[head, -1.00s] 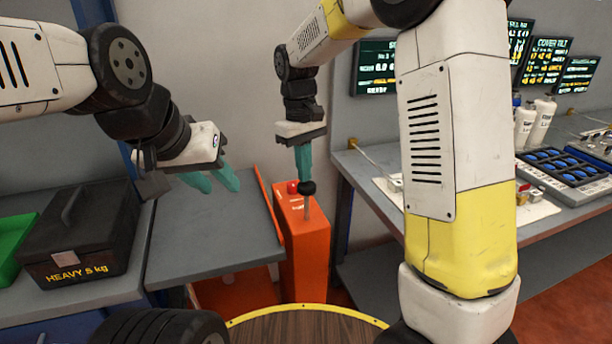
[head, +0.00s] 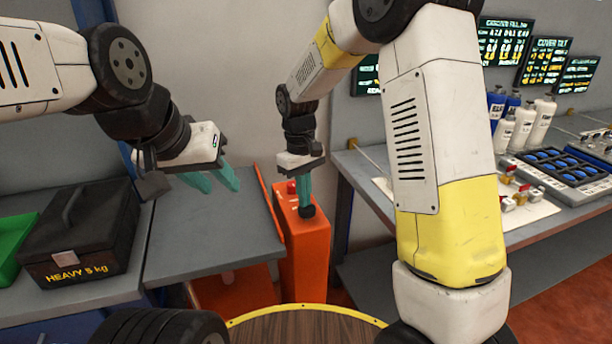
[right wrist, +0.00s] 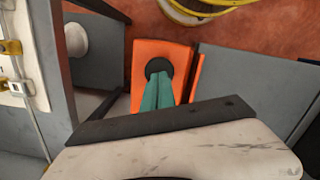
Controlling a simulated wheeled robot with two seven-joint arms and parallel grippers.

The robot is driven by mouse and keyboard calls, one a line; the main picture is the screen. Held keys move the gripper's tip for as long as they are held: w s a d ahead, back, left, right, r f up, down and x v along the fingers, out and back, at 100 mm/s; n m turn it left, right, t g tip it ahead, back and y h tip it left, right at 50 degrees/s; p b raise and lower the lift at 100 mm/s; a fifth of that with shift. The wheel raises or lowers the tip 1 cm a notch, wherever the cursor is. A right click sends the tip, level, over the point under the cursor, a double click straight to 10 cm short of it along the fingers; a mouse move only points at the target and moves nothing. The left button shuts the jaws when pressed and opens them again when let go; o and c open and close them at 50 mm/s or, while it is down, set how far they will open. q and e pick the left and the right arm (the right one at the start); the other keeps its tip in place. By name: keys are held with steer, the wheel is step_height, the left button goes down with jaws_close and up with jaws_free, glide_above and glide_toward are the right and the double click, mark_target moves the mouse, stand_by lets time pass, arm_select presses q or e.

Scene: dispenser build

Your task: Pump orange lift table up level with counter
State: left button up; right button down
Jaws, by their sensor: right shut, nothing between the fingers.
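The orange lift table has a grey top (head: 215,235) and an upright orange pump column (head: 306,255) at its right. The grey top sits near the height of the counter (head: 380,200) on the right; I cannot tell if they are exactly level. A black pump knob (head: 306,212) is low, close to the column top. My right gripper (head: 305,206) is shut, its teal fingertips pointing down on the knob. In the right wrist view the fingertips also meet the black knob (right wrist: 158,66) over the orange column. My left gripper (head: 218,182) is open and empty above the grey top.
A black case marked HEAVY 5 kg (head: 80,238) and a green tray (head: 14,245) stand at the left. White bottles (head: 540,118), a blue-topped panel (head: 560,165) and small parts stand on the right counter. A round wooden top (head: 305,328) is in front.

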steer(key=shift+f, duration=0.4)
steer(key=shift+w+a+r, duration=0.3)
steer(key=shift+w+a, duration=0.2)
steer(key=shift+w, duration=0.1)
steer(key=shift+w+a+r, duration=0.25)
steer(key=shift+w+a, duration=0.2)
steer(key=shift+w, duration=0.15)
steer(key=shift+r, duration=0.1)
step_height(320, 180, up, 8)
steer(key=shift+w+a+f, duration=0.2)
steer(key=shift+w, duration=0.05)
steer(key=s+d+r+m+t+y, duration=0.3)
steer(key=s+d+r+m+t, duration=0.2)
steer(key=s+d+r, duration=0.7)
steer(key=s+d+f+m+t, duration=0.2)
steer(key=s+d+f, duration=0.1)
steer(key=s, duration=0.7)
steer(key=shift+d, duration=0.55)
